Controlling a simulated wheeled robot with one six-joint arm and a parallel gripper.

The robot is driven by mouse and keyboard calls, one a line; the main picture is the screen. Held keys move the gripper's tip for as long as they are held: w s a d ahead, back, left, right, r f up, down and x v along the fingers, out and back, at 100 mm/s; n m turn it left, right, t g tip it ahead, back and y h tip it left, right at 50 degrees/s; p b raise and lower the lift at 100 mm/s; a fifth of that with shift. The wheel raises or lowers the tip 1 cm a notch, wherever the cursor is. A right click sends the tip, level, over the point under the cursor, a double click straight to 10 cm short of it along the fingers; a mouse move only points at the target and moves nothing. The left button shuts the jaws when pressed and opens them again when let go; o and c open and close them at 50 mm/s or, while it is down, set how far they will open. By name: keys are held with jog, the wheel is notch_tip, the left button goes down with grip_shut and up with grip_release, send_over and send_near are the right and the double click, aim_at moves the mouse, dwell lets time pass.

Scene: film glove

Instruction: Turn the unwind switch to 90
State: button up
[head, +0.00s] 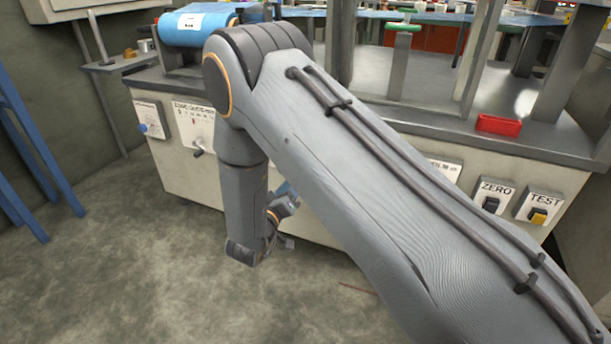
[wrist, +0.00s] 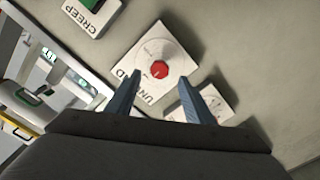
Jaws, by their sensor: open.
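The unwind switch shows in the wrist view as a red round knob (wrist: 160,69) on a white plate (wrist: 143,55). The plate's lettering is partly covered by my left finger. My gripper (wrist: 160,80) is open, with its two blue-grey fingers pointing toward the knob, one on each side below it in the picture. They look apart from the knob, and the distance to it is hard to judge. The knob's exact setting is too small to read. In the head view my gripper (head: 284,206) is low in front of the cabinet, partly hidden by my arm, and I cannot make out the switch there.
A green switch with a CREEP label (wrist: 84,20) is at the upper left of the wrist view. Another white plate (wrist: 210,98) lies behind my right finger. In the head view, ZERO (head: 491,201) and TEST (head: 538,214) switches are at right. The floor is clear.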

jog(key=b+x, duration=0.1)
jog(key=x, duration=0.6)
jog(key=shift+w+b, duration=0.2)
jog(key=shift+b, duration=0.15)
